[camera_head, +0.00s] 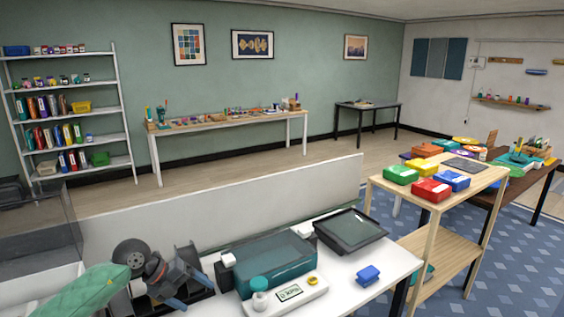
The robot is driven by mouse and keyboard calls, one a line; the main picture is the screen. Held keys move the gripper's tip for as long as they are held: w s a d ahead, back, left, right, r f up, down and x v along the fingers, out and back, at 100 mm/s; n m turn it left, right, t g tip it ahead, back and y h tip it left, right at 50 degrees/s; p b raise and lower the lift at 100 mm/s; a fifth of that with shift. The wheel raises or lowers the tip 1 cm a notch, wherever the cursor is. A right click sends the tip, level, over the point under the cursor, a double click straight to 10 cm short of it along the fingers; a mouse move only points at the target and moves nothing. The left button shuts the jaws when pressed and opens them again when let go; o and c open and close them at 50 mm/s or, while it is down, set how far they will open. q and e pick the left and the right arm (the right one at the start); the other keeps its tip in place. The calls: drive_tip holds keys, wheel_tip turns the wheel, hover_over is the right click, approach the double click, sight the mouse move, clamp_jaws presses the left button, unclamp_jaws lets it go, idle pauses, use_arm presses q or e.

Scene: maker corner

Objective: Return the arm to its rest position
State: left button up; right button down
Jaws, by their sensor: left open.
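My left arm (85,292), with a green link and dark grey joints, comes in at the lower left. My left gripper (192,295) is open and angled down to the right over the left part of the white workbench. I see nothing between its fingers. It is close to a dark tray-like object at the bench's left, and I cannot tell whether they touch. My right gripper is not in view.
The white workbench (342,294) holds a teal machine (272,262), a white device with a display (290,293), a dark tray (350,230) and a small blue block (368,274). A low pale partition (230,206) stands behind. A wooden shelf cart (440,243) with coloured boxes stands right.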

use_arm(q)
drive_tip(key=s+d+r+n+t+h, duration=0.25)
drive_tip(key=d+r+h, duration=0.2)
drive_tip(key=d, duration=0.25)
drive_tip(key=s+d+r+n+t+h, duration=0.2)
drive_tip(key=d+r+t+h, duration=0.2)
drive_tip(key=d+h, duration=0.2)
drive_tip(key=s+a+f+n+t+y, duration=0.15)
drive_tip(key=a+n+t+y, duration=0.25)
drive_tip(key=n+t+y, duration=0.4)
drive_tip(key=a+f+n+t+y, duration=0.2)
drive_tip(key=a+n+t+y, duration=0.3)
drive_tip(key=n, duration=0.6)
drive_tip(key=s+a+f+n+g+y, duration=0.3)
drive_tip(key=s+f+n+g+y, duration=0.25)
drive_tip(key=f, duration=0.35)
drive_tip(key=s+d+f+n+g, duration=0.1)
drive_tip(key=s+f+g, duration=0.6)
drive_tip(key=s, duration=0.4)
drive_tip(key=s+d+f+n+g, duration=0.1)
drive_tip(key=s+f+g, duration=0.5)
drive_tip(key=s+f, duration=0.45)
drive_tip(key=s+d+f+g, duration=0.1)
drive_tip(key=s+f, duration=0.2)
drive_tip(key=f, duration=1.6)
drive_tip(key=s+d+f+g+h, duration=0.1)
drive_tip(key=s+d+f, duration=0.1)
drive_tip(key=f, duration=1.7)
drive_tip(key=shift+s, duration=0.9)
